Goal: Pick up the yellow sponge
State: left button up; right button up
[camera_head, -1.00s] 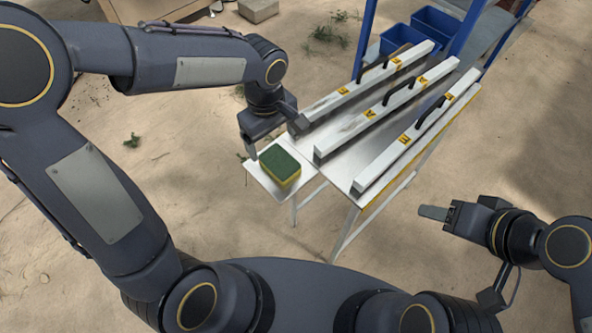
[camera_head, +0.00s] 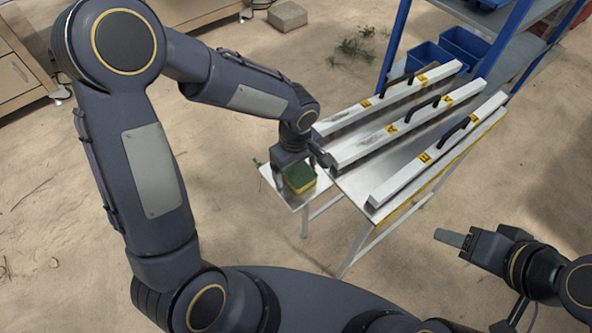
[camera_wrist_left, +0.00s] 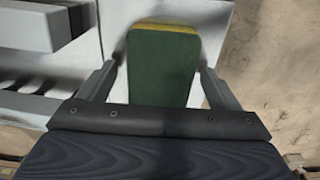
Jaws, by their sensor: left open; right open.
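The sponge (camera_head: 300,180), green on top with a yellow lower layer, lies on the small side shelf (camera_head: 291,201) at the left end of the metal table. It also shows in the left wrist view (camera_wrist_left: 161,65), between the two fingers. My left gripper (camera_head: 297,171) is open at the sponge, with one finger on either side of it. In the left wrist view a gap shows between the sponge and each finger. My right gripper (camera_head: 452,238) is out to the right over the sandy floor, away from the table and holding nothing visible.
Three long white bars (camera_head: 414,124) with black handles and yellow labels lie on the metal table (camera_head: 356,181), close to the right of my left gripper. A blue rack (camera_head: 395,45) with blue bins (camera_head: 464,44) stands behind. Sandy floor lies open around the table.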

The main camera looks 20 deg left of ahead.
aim_at(296, 168)
pick_arm(q)
jog(key=c, duration=1.1)
jog(key=shift+o, duration=0.2)
jog(key=shift+r, duration=0.45)
notch_tip(296, 168, up, 2)
jog(key=shift+r+p, duration=0.2)
jog(key=shift+p, duration=0.1)
jog(key=s+a+r, duration=0.2)
jog(key=s+r, duration=0.7)
jog(key=s, duration=0.5)
jog(key=shift+r+p, duration=0.35)
